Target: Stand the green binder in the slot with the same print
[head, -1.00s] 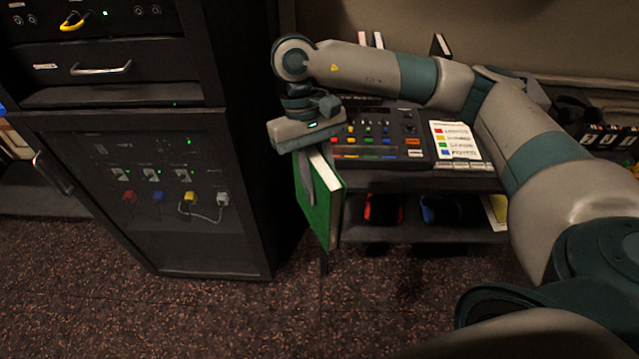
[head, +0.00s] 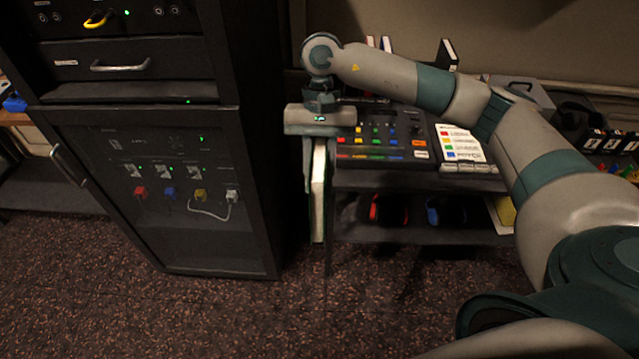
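The green binder (head: 318,195) hangs upright below my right gripper, to the left of the desk. It is seen nearly edge-on, so mostly its pale narrow side shows and its print cannot be read. My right gripper (head: 317,155) comes in from the right, points down and is shut on the top of the binder. Several upright binders or books (head: 446,55) stand at the back behind the mixing console. The slot with the matching print cannot be made out; the arm covers part of the back row. My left gripper is not in view.
A black rack cabinet (head: 165,190) stands close on the left. The mixing console (head: 375,140) and a colour-labelled card (head: 460,142) are on the desk. Headphones (head: 388,210) lie on the shelf (head: 420,236) below. The carpet in front is clear.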

